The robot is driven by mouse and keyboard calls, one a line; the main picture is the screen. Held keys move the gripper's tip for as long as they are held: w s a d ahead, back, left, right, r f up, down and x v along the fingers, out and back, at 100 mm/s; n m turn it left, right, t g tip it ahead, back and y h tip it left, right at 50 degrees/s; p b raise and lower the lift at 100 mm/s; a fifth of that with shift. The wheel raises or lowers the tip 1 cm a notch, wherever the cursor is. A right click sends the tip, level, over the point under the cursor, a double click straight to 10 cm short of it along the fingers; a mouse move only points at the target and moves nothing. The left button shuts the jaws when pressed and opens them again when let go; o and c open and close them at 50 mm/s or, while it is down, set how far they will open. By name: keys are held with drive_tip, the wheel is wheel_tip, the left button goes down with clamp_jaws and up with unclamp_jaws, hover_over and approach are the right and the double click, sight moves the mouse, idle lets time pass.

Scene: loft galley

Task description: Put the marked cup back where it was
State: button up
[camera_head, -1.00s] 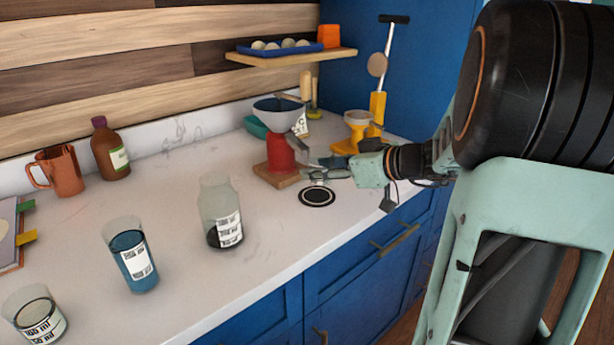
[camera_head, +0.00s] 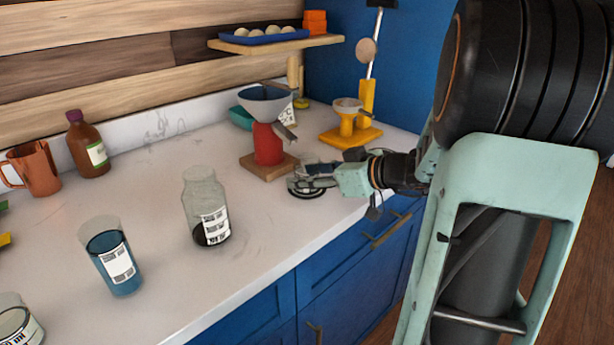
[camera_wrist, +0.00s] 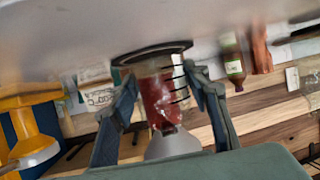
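A small clear cup with black stripes (camera_wrist: 181,84) is between the fingers of my gripper (camera_wrist: 162,82) in the wrist view, which shows the scene upside down. Both fingers close in on the cup's sides, and the red grinder shows through it. In the head view my gripper (camera_head: 314,178) is low over a round black-and-white ring mark (camera_head: 303,194) on the counter, partly covering it. The ring also shows at the cup's base in the wrist view (camera_wrist: 128,58). I cannot tell whether the cup touches the counter.
Close behind stands a red grinder (camera_head: 268,143) on a wooden base; a yellow stand (camera_head: 349,136) is behind to the right. A labelled jar (camera_head: 205,205) and blue-filled glass (camera_head: 112,260) stand left. The counter's front edge is near my gripper.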

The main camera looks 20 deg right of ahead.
drive_tip(key=shift+o, duration=1.3)
drive_tip(key=shift+r, duration=0.1)
drive_tip(key=shift+s+d+r, duration=0.1)
drive_tip(key=shift+s+d, duration=0.05)
drive_tip(key=v, duration=1.1)
drive_tip(key=shift+s+d+r+p, duration=0.1)
drive_tip(key=shift+s+p, duration=0.2)
drive_tip(key=shift+p, duration=0.05)
drive_tip(key=shift+r, duration=0.1)
